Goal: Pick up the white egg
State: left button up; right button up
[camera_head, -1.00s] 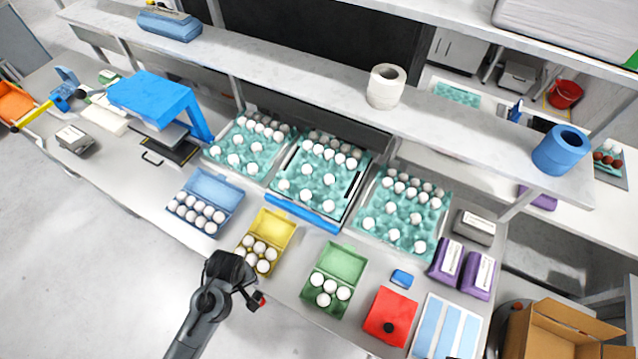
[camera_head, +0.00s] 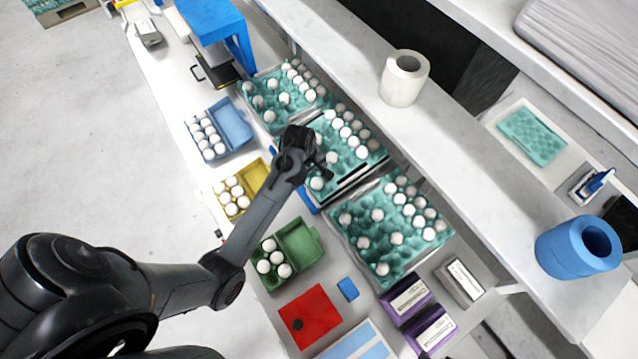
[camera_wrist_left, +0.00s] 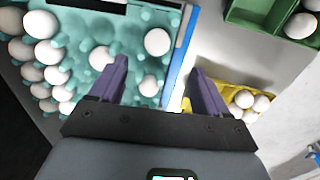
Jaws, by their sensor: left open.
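Many white eggs sit in teal trays, so which one is meant cannot be told. My left gripper (camera_head: 322,163) is open and empty over the middle teal tray (camera_head: 352,187). A white egg (camera_head: 316,183) lies just below it at the tray's front edge, and another white egg (camera_head: 332,158) is beside its fingers. In the left wrist view, my open fingers (camera_wrist_left: 160,76) have a white egg (camera_wrist_left: 150,86) between them, nearer the left finger and lower down in the tray. Another white egg (camera_wrist_left: 158,42) lies farther up. My right gripper is not in view.
Blue (camera_head: 234,121), yellow (camera_head: 252,176) and green (camera_head: 299,240) egg cartons stand open along the front. More teal trays lie on both sides. A shelf with a white roll (camera_head: 404,79) and a blue roll (camera_head: 578,250) overhangs behind.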

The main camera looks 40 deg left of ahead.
aim_at(316, 181)
pick_arm(q)
jog(key=f, duration=0.3)
jog(key=w+f, duration=0.1)
jog(key=shift+d+f, duration=0.2)
jog(key=shift+d, duration=0.05)
jog(key=shift+w+f+p, duration=0.2)
jog(key=shift+w+f, duration=0.05)
jog(key=shift+f, duration=1.1)
jog(key=shift+w+f+p, duration=0.15)
jog(key=shift+w+f, duration=0.05)
jog(key=shift+f, duration=1.1)
jog(key=c, duration=0.7)
